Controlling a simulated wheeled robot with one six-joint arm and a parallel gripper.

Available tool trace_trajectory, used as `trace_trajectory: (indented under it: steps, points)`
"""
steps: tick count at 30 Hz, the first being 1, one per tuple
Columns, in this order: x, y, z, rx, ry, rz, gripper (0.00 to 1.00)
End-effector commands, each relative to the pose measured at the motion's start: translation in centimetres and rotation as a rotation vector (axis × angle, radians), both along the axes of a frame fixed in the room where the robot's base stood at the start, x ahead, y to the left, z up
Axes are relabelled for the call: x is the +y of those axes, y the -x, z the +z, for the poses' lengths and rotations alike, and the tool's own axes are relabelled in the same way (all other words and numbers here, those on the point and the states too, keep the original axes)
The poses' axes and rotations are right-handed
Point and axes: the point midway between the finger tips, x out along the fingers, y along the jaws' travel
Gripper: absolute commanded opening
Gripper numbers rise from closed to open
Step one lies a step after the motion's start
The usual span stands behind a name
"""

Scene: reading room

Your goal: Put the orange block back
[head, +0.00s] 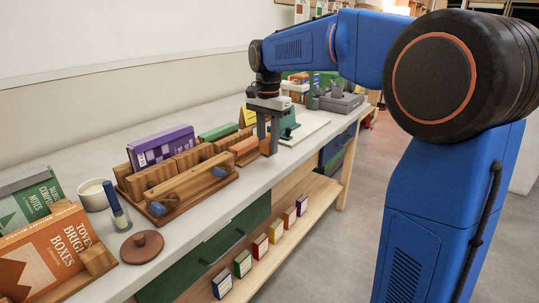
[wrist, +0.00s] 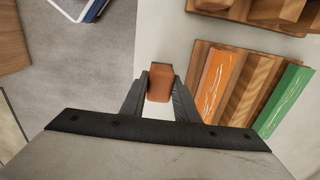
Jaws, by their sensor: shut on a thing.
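My gripper (wrist: 160,82) points down and is shut on a small orange-brown block (wrist: 161,86), held between its two fingertips. In the wrist view the block shows over the pale tabletop, near the table edge and apart from the wooden rack (wrist: 236,92). In the head view my gripper (head: 267,140) is just right of the rack's far end, and its fingers largely hide the block. An orange piece with white marks (wrist: 215,84) lies in the rack, with a green piece (wrist: 284,100) farther right.
A purple box (head: 161,147) stands in the nearer wooden rack (head: 180,189). A white cup (head: 93,194), a brown lid (head: 142,246) and an orange book (head: 60,255) are on the near table. Small boxes (head: 262,246) line the shelf below. Floor is free at right.

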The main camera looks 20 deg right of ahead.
Motion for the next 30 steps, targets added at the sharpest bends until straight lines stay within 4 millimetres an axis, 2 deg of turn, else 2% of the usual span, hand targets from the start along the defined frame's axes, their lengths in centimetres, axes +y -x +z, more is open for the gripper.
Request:
trace_trajectory:
  steps: [5, 12, 23, 24, 26, 30]
  points:
    - [0.0, 0.0, -1.1, 0.001, 0.0, 0.0, 0.1]
    - [0.0, 0.0, -3.9, 0.001, 0.0, 0.0, 0.1]
    - [0.0, 0.0, -4.2, 0.0, 0.0, 0.0, 0.1]
    - [0.0, 0.0, -4.3, 0.0, 0.0, 0.0, 0.3]
    - [0.0, 0.0, -4.2, 0.0, 0.0, 0.0, 0.45]
    - [0.0, 0.0, -4.2, 0.0, 0.0, 0.0, 0.47]
